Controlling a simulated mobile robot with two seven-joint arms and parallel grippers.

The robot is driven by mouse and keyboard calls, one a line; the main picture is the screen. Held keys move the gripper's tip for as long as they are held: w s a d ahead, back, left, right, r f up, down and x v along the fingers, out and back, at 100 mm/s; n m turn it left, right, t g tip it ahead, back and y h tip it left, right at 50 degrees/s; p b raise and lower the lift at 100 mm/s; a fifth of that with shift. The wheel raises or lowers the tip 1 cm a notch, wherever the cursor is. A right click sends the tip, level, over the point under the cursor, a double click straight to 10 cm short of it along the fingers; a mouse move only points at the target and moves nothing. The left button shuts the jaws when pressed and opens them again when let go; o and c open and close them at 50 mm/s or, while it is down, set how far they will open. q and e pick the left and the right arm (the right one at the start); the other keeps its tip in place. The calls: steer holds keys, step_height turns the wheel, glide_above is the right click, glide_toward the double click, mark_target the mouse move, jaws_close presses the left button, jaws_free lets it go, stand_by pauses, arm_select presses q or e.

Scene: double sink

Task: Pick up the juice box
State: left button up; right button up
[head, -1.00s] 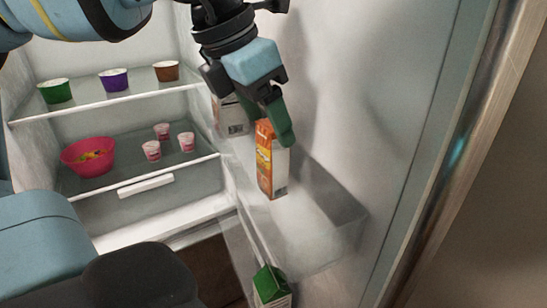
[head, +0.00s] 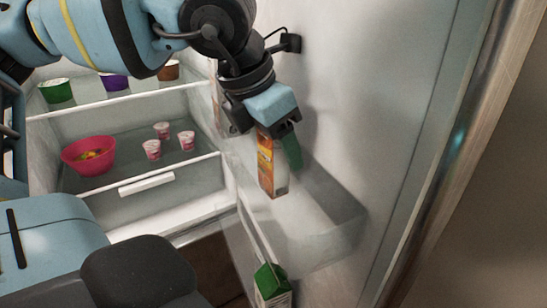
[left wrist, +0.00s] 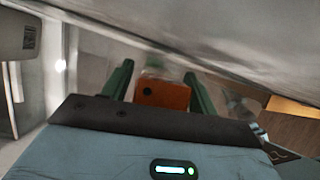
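The juice box (head: 268,165) is an orange carton with a pale lower edge. It stands upright in the clear door bin in the head view. My left gripper (head: 275,145) is over its top from above, with one green finger on the right side of the box. In the left wrist view, the orange box top (left wrist: 162,94) lies between the two green fingers (left wrist: 160,88). The fingers are spread, one on each side, with only narrow gaps to the box visible. The other finger is hidden in the head view. My right gripper is not in view.
The clear door bin (head: 335,215) has free room right of the box. A green-topped carton (head: 272,285) stands in a lower bin. A pink bowl (head: 88,155) and several small cups (head: 152,149) stand on a fridge shelf. The door wall (head: 380,100) is close on the right.

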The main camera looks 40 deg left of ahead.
arm_select(q)
steer(key=c, duration=0.9)
steer(key=shift+r, duration=0.15)
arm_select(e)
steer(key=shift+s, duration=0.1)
